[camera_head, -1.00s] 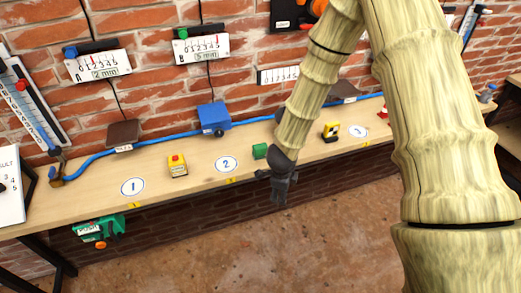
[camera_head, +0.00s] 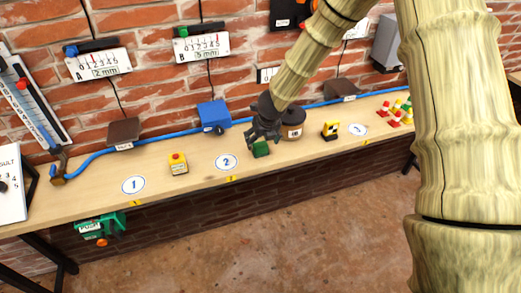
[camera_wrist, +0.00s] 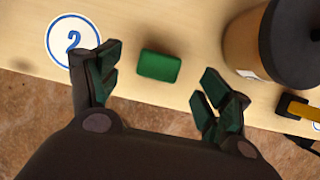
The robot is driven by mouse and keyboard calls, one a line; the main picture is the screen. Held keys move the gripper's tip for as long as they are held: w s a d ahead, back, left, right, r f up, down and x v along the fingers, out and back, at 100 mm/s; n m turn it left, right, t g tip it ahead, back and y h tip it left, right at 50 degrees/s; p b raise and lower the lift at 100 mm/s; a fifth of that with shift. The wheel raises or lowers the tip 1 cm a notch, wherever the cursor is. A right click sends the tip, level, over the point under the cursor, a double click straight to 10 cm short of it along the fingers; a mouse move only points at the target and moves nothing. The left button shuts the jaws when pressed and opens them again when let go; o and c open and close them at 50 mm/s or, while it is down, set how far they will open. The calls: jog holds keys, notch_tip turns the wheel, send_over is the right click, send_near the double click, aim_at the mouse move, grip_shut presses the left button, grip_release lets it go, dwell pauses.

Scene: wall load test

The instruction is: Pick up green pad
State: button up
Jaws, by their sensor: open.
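The green pad (camera_head: 261,149) is a small green block on the wooden bench, right of the round white "2" mark (camera_head: 227,162). In the wrist view the green pad (camera_wrist: 160,66) lies between and a little beyond the two fingertips, apart from both. My gripper (camera_head: 264,133) is above the pad in the head view and partly hides it. In the wrist view my gripper (camera_wrist: 163,78) is open and empty, with green finger faces spread wide.
A brown jar with a dark lid (camera_head: 292,125) stands close to the right of the pad. A yellow-black block (camera_head: 330,130) is further right.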

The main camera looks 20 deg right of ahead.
aim_at(261, 145)
jog(key=shift+p+x, duration=0.4)
jog(key=shift+x, duration=2.35)
jog(key=shift+s, duration=0.2)
jog(key=shift+c, duration=0.2)
jog(key=c, duration=1.2)
jog(key=shift+r, duration=1.75)
jog(key=shift+s+a+r+b, duration=0.25)
jog(key=shift+s+a+b, duration=0.35)
jog(key=shift+s+b, duration=1.4)
jog(key=shift+s+a+r+b, duration=0.2)
jog(key=shift+s+a+b, duration=0.5)
jog(key=shift+s, duration=2.5)
jog(key=shift+s+a+r+b, duration=0.25)
jog(key=shift+s+a+b, duration=0.25)
jog(key=shift+s+b, duration=1.55)
jog(key=shift+s+p, duration=0.55)
jog(key=shift+p, duration=0.05)
